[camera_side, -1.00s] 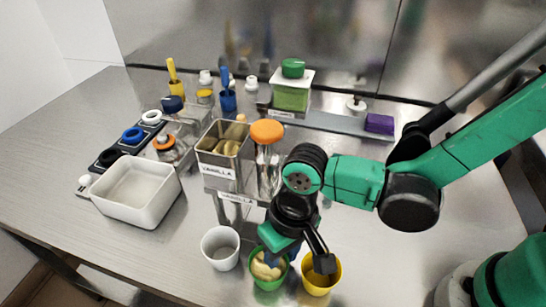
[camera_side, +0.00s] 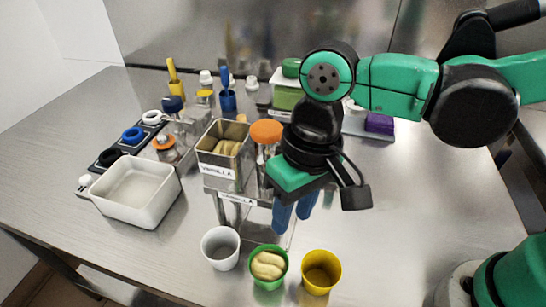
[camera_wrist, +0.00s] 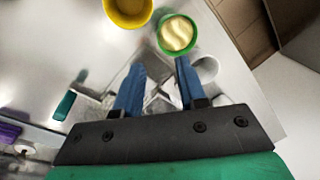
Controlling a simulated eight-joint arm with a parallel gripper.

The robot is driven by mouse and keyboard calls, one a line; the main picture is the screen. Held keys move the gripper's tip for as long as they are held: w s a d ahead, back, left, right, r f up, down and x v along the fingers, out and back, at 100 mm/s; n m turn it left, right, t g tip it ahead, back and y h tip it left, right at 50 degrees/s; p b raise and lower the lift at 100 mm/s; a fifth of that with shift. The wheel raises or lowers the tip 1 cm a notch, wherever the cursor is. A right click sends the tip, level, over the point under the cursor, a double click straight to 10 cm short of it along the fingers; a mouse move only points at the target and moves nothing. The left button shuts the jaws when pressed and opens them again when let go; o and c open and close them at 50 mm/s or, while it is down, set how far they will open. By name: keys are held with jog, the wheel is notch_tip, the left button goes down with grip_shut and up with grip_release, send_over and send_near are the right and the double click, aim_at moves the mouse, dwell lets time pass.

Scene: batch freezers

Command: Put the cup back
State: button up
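Three cups stand in a row near the front edge of the table. The white cup (camera_side: 221,248) is at the left and looks empty. The green cup (camera_side: 268,284) is in the middle and holds pale yellow ice cream (camera_side: 268,264). The yellow cup (camera_side: 321,272) is at the right and looks empty. My gripper (camera_side: 292,226) hangs above and behind the green and yellow cups, its blue fingers apart with nothing between them. In the wrist view the fingers are spread (camera_wrist: 158,72), and the green cup (camera_wrist: 177,35) lies beyond the tips.
A metal vanilla bin (camera_side: 222,172) on a stand is just left of my gripper, with an orange-lidded container (camera_side: 267,131) beside it. A white tub (camera_side: 138,190) stands at the left.

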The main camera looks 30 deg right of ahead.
jog(key=w+d+r+m+t, duration=0.1)
jog(key=w+d+t, duration=0.1)
jog(key=d, duration=0.7)
jog(key=w+d+r+t+h, duration=0.1)
jog(key=d+t, duration=0.4)
jog(key=d, duration=0.5)
jog(key=shift+w+d+m+h, duration=0.15)
jog(key=shift+w+m+h, duration=0.15)
jog(key=shift+w+m, duration=0.15)
jog(key=shift+r, duration=0.1)
